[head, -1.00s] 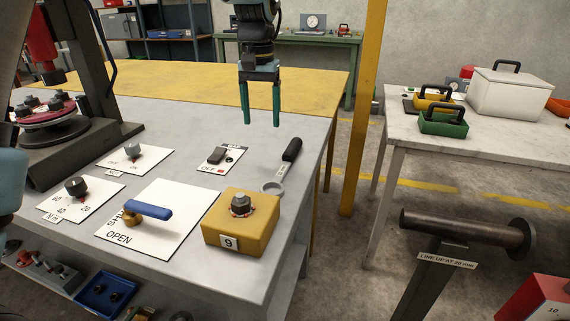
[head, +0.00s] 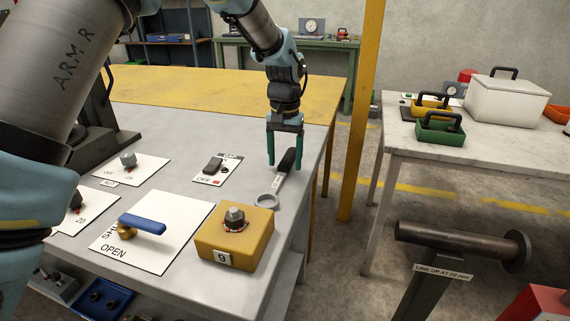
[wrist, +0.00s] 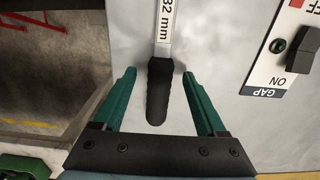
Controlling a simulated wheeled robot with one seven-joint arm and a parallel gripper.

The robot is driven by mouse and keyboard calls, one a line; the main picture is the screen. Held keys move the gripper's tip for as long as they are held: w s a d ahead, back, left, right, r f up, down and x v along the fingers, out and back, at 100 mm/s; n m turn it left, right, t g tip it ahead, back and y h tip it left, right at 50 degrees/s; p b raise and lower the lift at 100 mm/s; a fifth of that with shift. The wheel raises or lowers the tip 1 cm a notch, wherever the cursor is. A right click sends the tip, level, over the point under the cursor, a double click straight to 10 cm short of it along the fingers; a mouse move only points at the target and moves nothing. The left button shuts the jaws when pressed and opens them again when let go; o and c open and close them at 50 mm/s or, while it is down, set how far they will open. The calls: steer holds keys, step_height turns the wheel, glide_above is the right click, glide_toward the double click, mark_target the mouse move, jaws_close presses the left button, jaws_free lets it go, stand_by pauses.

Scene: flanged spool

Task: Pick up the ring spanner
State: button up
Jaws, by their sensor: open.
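The ring spanner (head: 277,184) lies on the grey bench near its right edge. It has a black handle pointing away from me and a pale ring end toward the yellow block. In the wrist view its black handle (wrist: 164,92) lies between the fingers, and its shank reads "32 mm". My gripper (head: 285,164) is open with green fingers, one on each side of the handle in the head view. In the wrist view my gripper (wrist: 162,75) straddles the handle with a gap on both sides. I cannot tell exactly how high the fingertips are above the bench.
A yellow block (head: 235,238) marked 9 with a nut stands close to the ring end. A switch card (head: 217,169) lies left of the spanner. A blue-handled valve (head: 143,224) sits on a white card. The bench's right edge is close by.

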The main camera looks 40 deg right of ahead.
steer(key=shift+f, duration=0.4)
jaws_close()
stand_by(0.4)
stand_by(0.8)
